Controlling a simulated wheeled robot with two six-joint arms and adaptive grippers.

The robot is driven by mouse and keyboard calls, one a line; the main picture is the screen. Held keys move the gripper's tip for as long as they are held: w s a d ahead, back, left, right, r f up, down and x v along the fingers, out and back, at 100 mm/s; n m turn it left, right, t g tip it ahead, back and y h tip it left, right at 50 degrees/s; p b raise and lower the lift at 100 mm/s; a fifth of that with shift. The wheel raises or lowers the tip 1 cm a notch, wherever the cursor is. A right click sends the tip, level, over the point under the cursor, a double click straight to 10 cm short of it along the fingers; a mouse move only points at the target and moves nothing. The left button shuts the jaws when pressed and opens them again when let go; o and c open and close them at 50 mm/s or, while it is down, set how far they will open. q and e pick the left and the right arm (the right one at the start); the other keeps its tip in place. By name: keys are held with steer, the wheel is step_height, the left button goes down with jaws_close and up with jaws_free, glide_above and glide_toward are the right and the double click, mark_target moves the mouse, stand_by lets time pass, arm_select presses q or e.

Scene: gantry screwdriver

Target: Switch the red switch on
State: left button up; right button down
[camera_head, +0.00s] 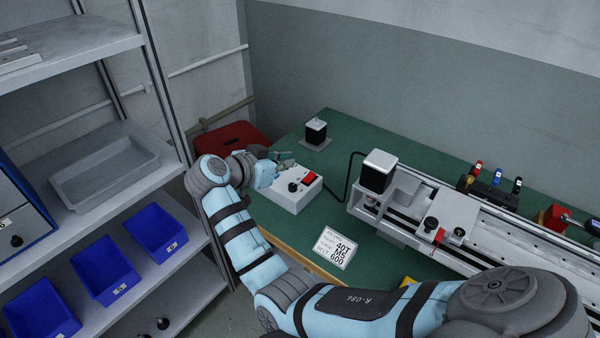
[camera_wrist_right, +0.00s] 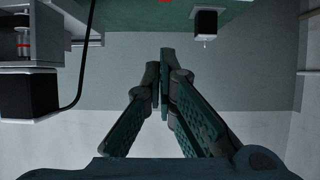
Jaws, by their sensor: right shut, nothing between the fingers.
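The red switch (camera_head: 309,177) sits on top of a white control box (camera_head: 292,200) on the green table, beside a black knob. I cannot tell its position, on or off. My right gripper (camera_head: 284,158) is just behind and left of the switch, above the box's far side, apart from the switch as far as I can see. In the right wrist view its fingers (camera_wrist_right: 164,60) are closed together and empty. A small red patch shows at that view's top edge. My left gripper is not in view.
A gantry rail with a black-and-white motor (camera_head: 379,172) stands right of the box, joined by a black cable. A small motor (camera_head: 316,134) stands behind. A label card (camera_head: 334,251) lies in front. Shelves with blue bins (camera_head: 108,270) are at the left.

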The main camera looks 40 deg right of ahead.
steer(key=f, duration=0.1)
steer(key=b, duration=0.2)
glide_above(309, 179)
steer(key=f, duration=0.3)
steer(key=a+f, duration=0.1)
steer(key=f, duration=0.1)
steer(key=shift+s, duration=0.2)
steer(key=f, duration=0.1)
steer(key=f+b, duration=0.1)
steer(key=shift+w+d+f, duration=0.15)
steer(key=shift+d+f, duration=0.15)
steer(key=shift+d, duration=0.1)
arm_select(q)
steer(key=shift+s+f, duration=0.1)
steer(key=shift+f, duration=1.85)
arm_select(e)
steer(key=shift+d+f, duration=0.15)
steer(key=shift+f, duration=0.3)
steer(key=shift+w, duration=0.1)
